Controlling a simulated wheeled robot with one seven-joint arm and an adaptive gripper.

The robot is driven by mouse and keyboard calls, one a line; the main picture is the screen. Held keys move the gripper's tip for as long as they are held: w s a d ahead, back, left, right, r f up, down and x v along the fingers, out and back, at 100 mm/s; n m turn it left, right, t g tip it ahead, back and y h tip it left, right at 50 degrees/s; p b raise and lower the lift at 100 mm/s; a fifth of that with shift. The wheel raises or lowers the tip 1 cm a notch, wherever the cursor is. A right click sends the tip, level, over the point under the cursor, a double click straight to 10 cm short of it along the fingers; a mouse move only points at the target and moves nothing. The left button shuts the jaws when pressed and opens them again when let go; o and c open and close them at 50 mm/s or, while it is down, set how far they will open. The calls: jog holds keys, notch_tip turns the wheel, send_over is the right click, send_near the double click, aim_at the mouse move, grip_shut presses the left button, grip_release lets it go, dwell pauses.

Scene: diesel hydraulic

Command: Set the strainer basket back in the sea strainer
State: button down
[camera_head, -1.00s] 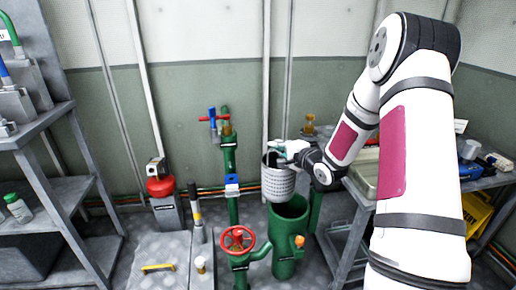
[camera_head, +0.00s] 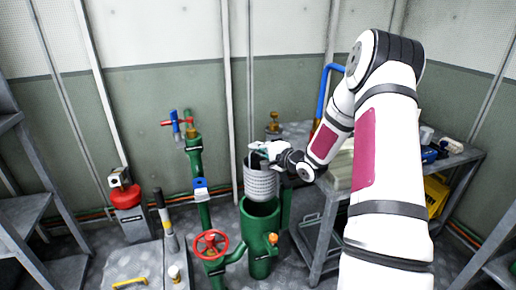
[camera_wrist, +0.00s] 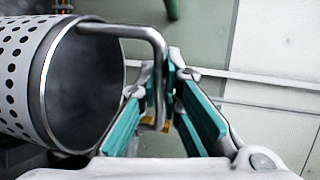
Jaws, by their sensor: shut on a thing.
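The strainer basket (camera_head: 261,183) is a light grey perforated cylinder with a bent wire handle (camera_wrist: 150,36). My gripper (camera_head: 266,150) is shut on that handle; in the wrist view its teal-padded fingers (camera_wrist: 163,115) close around the handle's side. The basket hangs upright in the head view. The sea strainer (camera_head: 261,235) is a green open-topped cylinder on the floor, directly below the basket. The basket's lower end is at or just above the strainer's rim; I cannot tell whether it is inside. The strainer's interior is mostly hidden.
A red handwheel (camera_head: 210,244) on green piping stands left of the strainer. An orange-topped fitting (camera_head: 272,239) is on the strainer's side. A grey bench (camera_head: 335,200) stands close on the right. A green pipe with a blue-and-red valve handle (camera_head: 180,124) rises at the left.

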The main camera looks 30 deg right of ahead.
notch_tip(320, 180, down, 5)
jog(key=b, duration=0.2)
jog(key=shift+b, duration=0.35)
jog(key=shift+p, duration=0.8)
dwell(1.5)
